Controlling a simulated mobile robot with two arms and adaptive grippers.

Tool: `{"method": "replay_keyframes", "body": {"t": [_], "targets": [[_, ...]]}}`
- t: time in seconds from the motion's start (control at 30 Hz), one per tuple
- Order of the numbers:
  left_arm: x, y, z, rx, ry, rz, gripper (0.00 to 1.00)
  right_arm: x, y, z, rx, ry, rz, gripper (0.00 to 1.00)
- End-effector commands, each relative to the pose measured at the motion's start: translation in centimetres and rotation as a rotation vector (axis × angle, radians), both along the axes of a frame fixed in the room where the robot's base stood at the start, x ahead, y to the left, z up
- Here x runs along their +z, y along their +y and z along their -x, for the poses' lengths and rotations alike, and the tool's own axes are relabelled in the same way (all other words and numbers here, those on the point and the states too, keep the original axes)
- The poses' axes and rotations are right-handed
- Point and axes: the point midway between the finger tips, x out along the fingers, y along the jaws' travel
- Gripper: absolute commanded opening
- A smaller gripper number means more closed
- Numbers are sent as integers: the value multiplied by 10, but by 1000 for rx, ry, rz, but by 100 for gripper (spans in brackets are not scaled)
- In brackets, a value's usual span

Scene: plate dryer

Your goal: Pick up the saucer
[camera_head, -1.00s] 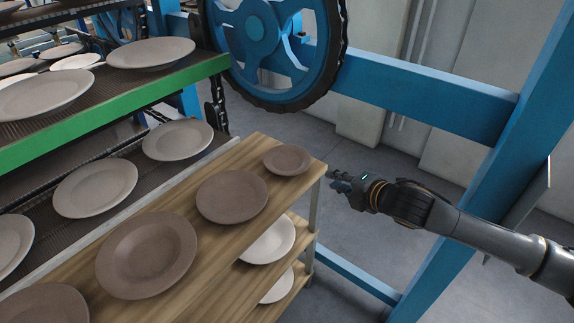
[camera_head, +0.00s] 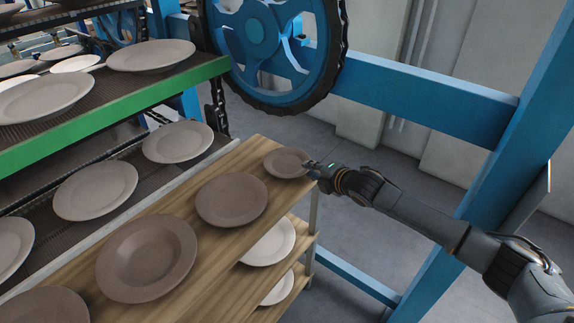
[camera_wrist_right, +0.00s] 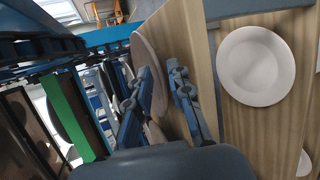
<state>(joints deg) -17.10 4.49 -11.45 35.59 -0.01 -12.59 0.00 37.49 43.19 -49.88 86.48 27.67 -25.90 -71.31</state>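The saucer (camera_head: 286,162) is the small brown dish at the far right end of the wooden top shelf, lying flat. My right gripper (camera_head: 311,167) is at its right rim, at the shelf's end. In the right wrist view the saucer (camera_wrist_right: 147,47) shows nearly edge-on. The two fingers of my right gripper (camera_wrist_right: 161,75) stand apart there, with the saucer's rim seemingly between them. The left finger overlaps part of the saucer, and I cannot tell if either finger touches it. My left gripper is not in view.
Larger brown plates (camera_head: 232,199) lie along the wooden shelf (camera_head: 205,232). White plates (camera_head: 269,242) sit on the lower shelf. A green-edged rack (camera_head: 110,115) with more plates is at left. A blue wheel (camera_head: 270,45) and blue frame beams (camera_head: 430,98) stand behind and right.

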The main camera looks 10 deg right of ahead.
Motion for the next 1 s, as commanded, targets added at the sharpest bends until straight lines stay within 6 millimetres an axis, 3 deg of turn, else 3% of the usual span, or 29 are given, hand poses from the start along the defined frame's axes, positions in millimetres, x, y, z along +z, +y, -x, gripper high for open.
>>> {"method": "replay_keyframes", "body": {"t": [0.37, 0.5, 1.0], "targets": [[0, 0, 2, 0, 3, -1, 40, -5, 3, -10, 0, 0, 1, 20], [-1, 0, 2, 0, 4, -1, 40, -5, 3, -9, 0, 0, 1, 0], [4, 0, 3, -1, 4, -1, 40, 0, 3, -10, 0, -2, -1, 0]]}}
